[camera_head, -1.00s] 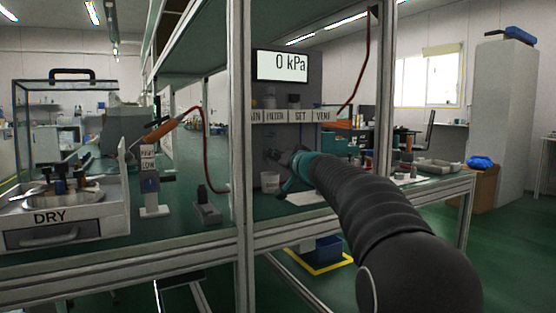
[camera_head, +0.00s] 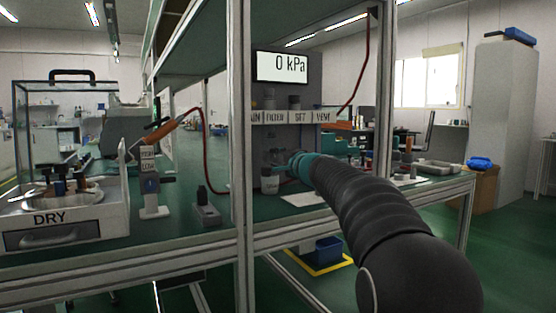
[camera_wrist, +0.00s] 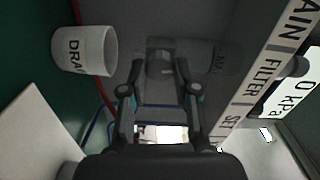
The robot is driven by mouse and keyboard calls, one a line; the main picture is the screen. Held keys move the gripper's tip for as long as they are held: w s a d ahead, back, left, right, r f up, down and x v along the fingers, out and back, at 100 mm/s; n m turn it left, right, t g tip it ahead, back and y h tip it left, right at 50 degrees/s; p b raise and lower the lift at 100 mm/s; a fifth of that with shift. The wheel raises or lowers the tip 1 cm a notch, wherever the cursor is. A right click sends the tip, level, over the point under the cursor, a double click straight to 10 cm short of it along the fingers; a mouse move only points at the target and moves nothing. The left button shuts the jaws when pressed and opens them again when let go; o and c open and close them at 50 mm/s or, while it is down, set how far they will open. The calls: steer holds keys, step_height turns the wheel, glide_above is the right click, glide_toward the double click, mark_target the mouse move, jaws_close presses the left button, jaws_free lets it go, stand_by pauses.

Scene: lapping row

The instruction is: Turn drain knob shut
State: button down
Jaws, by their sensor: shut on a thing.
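The drain knob (camera_wrist: 159,65) is a small grey round piece below a dark cylindrical filter body (camera_wrist: 217,60) in the wrist view. My gripper (camera_wrist: 160,69) has a fingertip on each side of it and is shut on it. The fingers partly cover the knob, and its turn angle cannot be told. In the head view my gripper (camera_head: 294,162) reaches to the panel's lower front, and the knob is too small to make out.
A display (camera_head: 282,66) reads 0 kPa above a label strip (camera_head: 290,117). An upright post (camera_head: 238,150) stands left of the panel. A grey device (camera_head: 206,210) and the DRY drawer unit (camera_head: 66,222) are further left. A white sheet (camera_head: 302,199) lies on the bench.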

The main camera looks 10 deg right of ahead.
steer(key=shift+m, duration=0.6)
steer(key=c, duration=0.9)
jaws_free()
steer(key=shift+o, duration=0.2)
steer(key=v, duration=1.2)
